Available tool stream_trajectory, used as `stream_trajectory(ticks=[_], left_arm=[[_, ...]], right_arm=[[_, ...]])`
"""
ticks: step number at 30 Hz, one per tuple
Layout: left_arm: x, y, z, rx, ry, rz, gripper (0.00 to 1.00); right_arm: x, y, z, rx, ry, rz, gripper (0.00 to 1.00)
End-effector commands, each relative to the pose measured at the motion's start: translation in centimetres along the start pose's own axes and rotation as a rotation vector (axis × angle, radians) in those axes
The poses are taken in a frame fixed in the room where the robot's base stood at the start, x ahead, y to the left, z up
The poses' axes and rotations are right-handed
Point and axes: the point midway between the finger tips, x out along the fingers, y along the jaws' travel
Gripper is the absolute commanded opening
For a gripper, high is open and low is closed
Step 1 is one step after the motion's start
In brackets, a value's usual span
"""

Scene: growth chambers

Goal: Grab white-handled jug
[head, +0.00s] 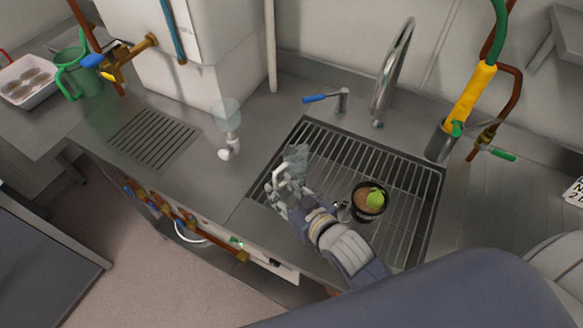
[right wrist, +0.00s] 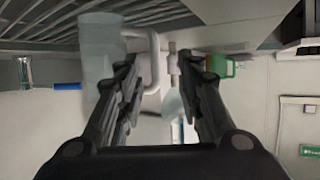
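The white-handled jug (head: 297,154) is a clear, greyish vessel over the left part of the sink grate in the head view. Its white handle (head: 279,172) faces left. In the right wrist view the clear jug body (right wrist: 99,65) is at the left, with the white handle (right wrist: 154,47) between the finger tips. My right gripper (head: 282,190) is at the jug's near side, partly overlapping it. Its fingers (right wrist: 158,65) stand apart around the handle, with a gap visible. Whether a finger touches the handle is unclear. My left gripper is out of view.
A sink grate (head: 408,213) holds a dark pot (head: 368,201) right of my gripper. A clear funnel-shaped vessel with white fittings (head: 228,125) stands on the counter to the left. A green jug (head: 78,78) and white tray (head: 27,80) are far left. A tall faucet (head: 391,75) stands behind.

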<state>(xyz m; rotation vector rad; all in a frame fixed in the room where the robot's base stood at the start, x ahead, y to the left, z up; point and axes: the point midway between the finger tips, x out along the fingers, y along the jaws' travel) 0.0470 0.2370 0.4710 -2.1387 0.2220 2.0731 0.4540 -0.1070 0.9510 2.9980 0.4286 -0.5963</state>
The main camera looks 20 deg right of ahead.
Motion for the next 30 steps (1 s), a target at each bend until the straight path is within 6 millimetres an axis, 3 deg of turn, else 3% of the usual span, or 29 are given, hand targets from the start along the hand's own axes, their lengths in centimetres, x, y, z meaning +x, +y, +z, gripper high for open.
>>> stream_trajectory(ticks=[7,10,17,21,26,30], left_arm=[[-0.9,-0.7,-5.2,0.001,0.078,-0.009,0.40],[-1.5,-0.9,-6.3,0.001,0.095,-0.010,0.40],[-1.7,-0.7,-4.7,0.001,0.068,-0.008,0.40],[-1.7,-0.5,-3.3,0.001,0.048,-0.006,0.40],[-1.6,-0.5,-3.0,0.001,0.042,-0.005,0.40],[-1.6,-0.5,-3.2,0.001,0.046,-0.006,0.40]], right_arm=[[1.7,0.2,0.0,0.000,-0.001,0.000,0.34],[3.0,0.5,0.1,0.000,-0.001,0.000,0.34],[5.1,0.5,0.3,0.000,-0.001,-0.001,0.34],[5.4,0.4,0.4,0.000,-0.001,-0.001,0.34],[5.4,0.4,0.4,0.000,-0.001,-0.001,0.34],[5.4,0.5,0.4,0.000,-0.001,-0.001,0.02]])
